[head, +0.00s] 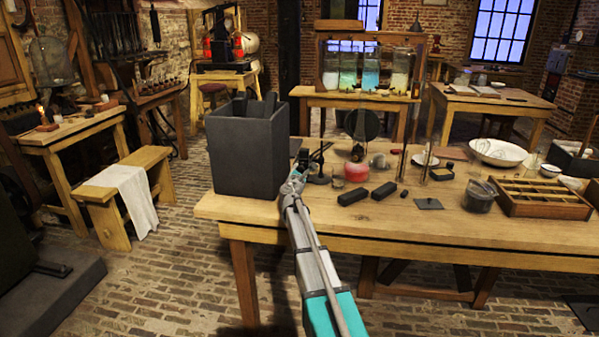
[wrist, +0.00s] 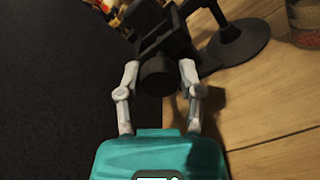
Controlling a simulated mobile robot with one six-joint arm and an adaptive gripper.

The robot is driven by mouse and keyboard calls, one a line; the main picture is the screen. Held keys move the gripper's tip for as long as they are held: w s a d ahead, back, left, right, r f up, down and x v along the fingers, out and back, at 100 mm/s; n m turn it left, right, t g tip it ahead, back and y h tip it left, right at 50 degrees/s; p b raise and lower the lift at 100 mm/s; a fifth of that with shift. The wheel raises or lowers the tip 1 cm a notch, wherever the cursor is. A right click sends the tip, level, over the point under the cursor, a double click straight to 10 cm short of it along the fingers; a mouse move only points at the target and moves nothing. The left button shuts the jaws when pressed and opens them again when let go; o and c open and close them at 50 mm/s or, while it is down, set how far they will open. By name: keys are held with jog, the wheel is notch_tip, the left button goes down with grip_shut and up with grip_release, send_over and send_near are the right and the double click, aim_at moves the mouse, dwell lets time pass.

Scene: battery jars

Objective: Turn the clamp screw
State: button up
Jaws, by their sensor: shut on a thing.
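The clamp screw (wrist: 158,78) is a dark round knob in the wrist view, at the end of a dark clamp. My gripper (wrist: 160,70) has its two grey fingers closed on either side of this knob. The clamp belongs to a small black stand with a round base (wrist: 238,42), which rests on the wooden table. In the head view my gripper (head: 297,178) is at the table's left part, by the small black stand (head: 318,168). The screw is too small to make out there.
A tall dark box (head: 243,155) stands close to the left of my gripper. A glass jar (head: 356,172) and a red round object (head: 357,171) stand right of the stand. The wooden table's (head: 300,212) front edge is mostly clear.

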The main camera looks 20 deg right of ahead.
jog(key=shift+w+m, duration=0.1)
jog(key=shift+m, duration=1.1)
jog(key=o, duration=1.1)
jog(key=shift+o, duration=0.2)
jog(key=shift+v, duration=6.05)
